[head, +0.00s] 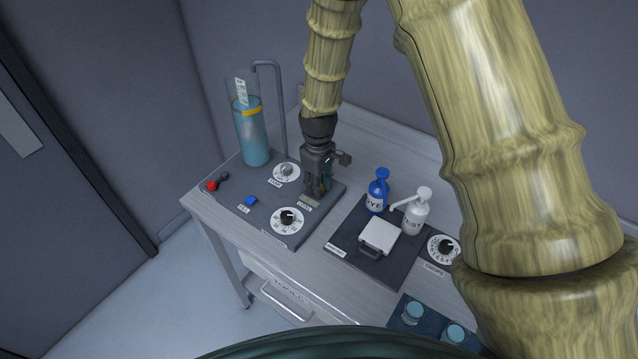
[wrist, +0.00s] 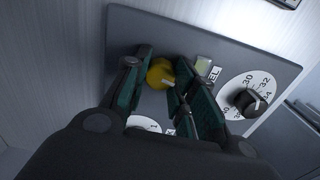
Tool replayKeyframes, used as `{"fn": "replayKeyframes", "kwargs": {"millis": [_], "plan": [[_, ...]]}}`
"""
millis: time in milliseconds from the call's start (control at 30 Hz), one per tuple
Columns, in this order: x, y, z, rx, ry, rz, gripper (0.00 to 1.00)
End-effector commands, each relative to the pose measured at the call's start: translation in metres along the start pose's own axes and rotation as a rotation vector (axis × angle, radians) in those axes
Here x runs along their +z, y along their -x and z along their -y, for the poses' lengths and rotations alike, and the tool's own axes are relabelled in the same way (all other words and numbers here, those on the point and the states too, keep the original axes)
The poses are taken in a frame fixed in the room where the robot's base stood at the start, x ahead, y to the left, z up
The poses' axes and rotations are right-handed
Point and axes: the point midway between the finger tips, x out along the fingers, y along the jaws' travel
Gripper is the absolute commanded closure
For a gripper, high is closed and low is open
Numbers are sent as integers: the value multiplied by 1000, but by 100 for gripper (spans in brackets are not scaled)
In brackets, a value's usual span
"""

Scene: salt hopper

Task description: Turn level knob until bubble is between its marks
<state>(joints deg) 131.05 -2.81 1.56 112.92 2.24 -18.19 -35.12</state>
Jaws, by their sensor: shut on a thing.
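The level knob (wrist: 160,75) is yellow and sits on the dark grey panel, between my gripper's fingers in the wrist view. My gripper (wrist: 158,82) is shut on it, with a dark green-padded finger on each side. In the head view my gripper (head: 318,190) points down at the panel's right side and mostly hides the knob. A small pale level window (wrist: 203,62) lies beside the knob, next to a partly hidden label. The window also shows in the head view (head: 310,201). The bubble and its marks are too small to make out.
The panel also holds a numbered dial (head: 287,219), another dial (head: 286,172), a blue button (head: 250,201), a red-ended lever (head: 212,185) and a tall cylinder of blue liquid (head: 252,135). Blue (head: 378,190) and white (head: 416,212) bottles stand to the right.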

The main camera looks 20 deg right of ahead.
Motion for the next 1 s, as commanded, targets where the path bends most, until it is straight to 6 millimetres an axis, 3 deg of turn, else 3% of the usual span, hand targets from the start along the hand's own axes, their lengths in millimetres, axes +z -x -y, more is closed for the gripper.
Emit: {"fn": "replayKeyframes", "kwargs": {"millis": [133,167,267,667,1000], "plan": [[-1,1,-1,2,1,-2,97],[-1,1,-1,2,1,-2,68],[-1,1,-1,2,1,-2,51],[-1,5,-1,2,2,-2,51],[-2,49,-2,3,0,-5,51]]}}
